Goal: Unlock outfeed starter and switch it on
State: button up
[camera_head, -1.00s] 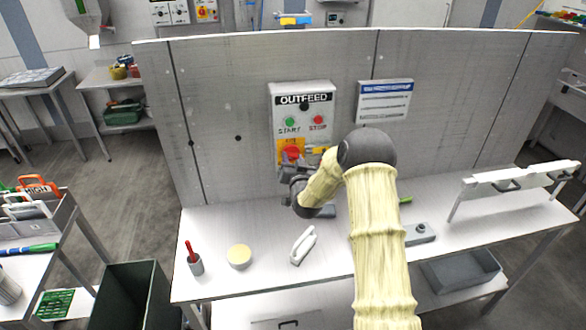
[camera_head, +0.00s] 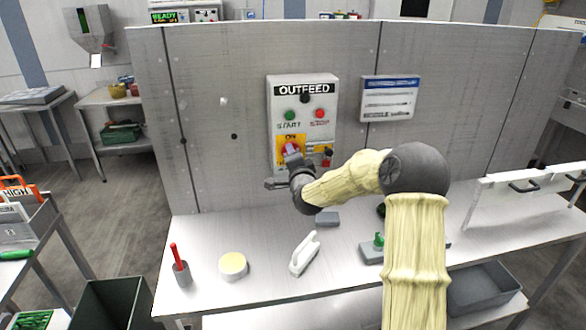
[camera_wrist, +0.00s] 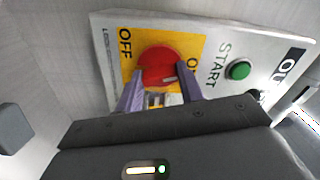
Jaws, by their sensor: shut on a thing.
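The outfeed starter (camera_head: 272,105) is a pale grey box on the upright panel, with a green START button (camera_head: 290,115) and a red STOP button (camera_head: 319,113). Its red rotary knob (camera_wrist: 158,66) sits on a yellow plate (camera_wrist: 196,42) marked OFF and ON. My gripper (camera_wrist: 160,92) is shut on this knob, one finger at each side. In the head view my gripper (camera_head: 294,160) covers the knob's lower part. I cannot tell which mark the knob points to. A small red and dark item (camera_head: 327,153), possibly a lock, is right of the plate.
On the bench stand a red-handled item in a grey cup (camera_head: 182,273), a round cream-topped tub (camera_head: 233,266), a white handled tool (camera_head: 304,253), a grey block (camera_head: 328,219) and a green item (camera_head: 379,240) on a grey base. A white notice (camera_head: 390,98) hangs right of the starter.

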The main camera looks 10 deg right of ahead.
jog(key=m+b, duration=0.3)
jog(key=shift+f+m, duration=0.15)
jog(key=shift+m, duration=0.15)
dwell(0.4)
jog(key=o, duration=1)
jog(key=shift+s, duration=0.15)
jog(key=s+b, duration=0.2)
jog(key=s, duration=1.5)
jog(key=shift+b, duration=0.4)
jog(key=shift+s, duration=0.1)
